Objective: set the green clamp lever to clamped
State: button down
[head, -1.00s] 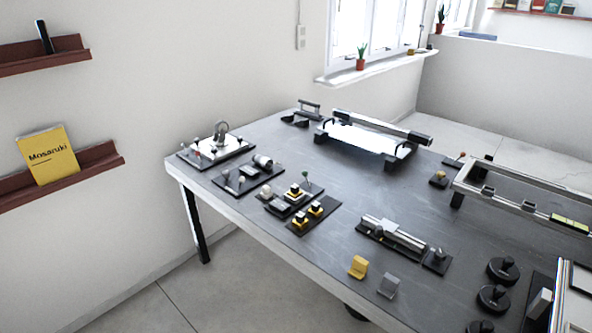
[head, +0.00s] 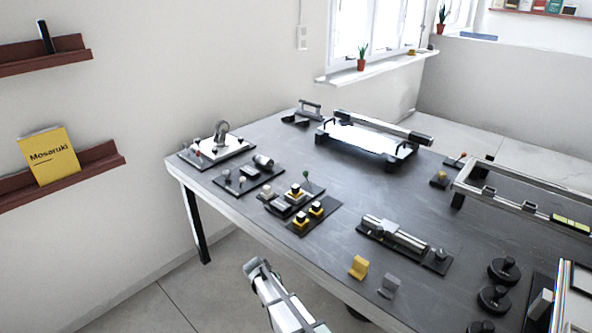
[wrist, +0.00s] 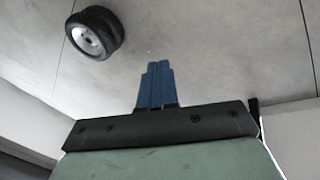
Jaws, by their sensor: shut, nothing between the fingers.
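The green clamp lever shows in the head view as a thin lever with a small green ball knob (head: 306,175). It stands at the back right of a dark plate that also carries yellow and black blocks. The lever looks raised, but its exact setting is too small to tell. My gripper (wrist: 157,68) has blue fingers pressed together with nothing between them. It points at bare floor in the wrist view, away from the lever. In the head view, part of my arm (head: 280,300) is in front of the table's near edge.
The dark table (head: 340,215) carries several fixtures. A white-ball plate (head: 240,179) lies left of the lever, and a silver cylinder fixture (head: 395,235) lies to the right. A yellow bracket (head: 358,267) is near the front edge. A black wheel (wrist: 96,32) shows in the wrist view.

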jog(key=w+a+r+t, duration=0.3)
jog(key=w+a+r, duration=0.6)
jog(key=a+r, duration=0.25)
jog(key=w+a+r+t, duration=0.2)
jog(key=w+a+r, duration=0.6)
jog(key=a+r, duration=0.3)
jog(key=w+r, duration=0.3)
jog(key=r, duration=0.1)
jog(key=w+d+r+m+h, duration=0.1)
jog(key=w+r, duration=0.3)
jog(key=w+d+r+m, duration=0.1)
jog(key=w+r, duration=0.2)
jog(key=r, duration=0.1)
jog(key=shift+w+r+h, duration=0.2)
jog(key=shift+w+h, duration=0.1)
jog(key=shift+w, duration=0.1)
jog(key=w+d+r+m+g+h, duration=0.1)
jog(key=w+d+r+m+g, duration=0.2)
jog(key=d, duration=0.7)
jog(key=w+d+r+m+g+h, duration=0.1)
jog(key=w+d+r+m+g, duration=0.2)
jog(key=d, duration=0.7)
jog(key=shift+w+d+r+m, duration=0.15)
jog(key=shift+d+r+m, duration=0.2)
jog(key=shift+r+m, duration=0.25)
jog(key=shift+f, duration=0.1)
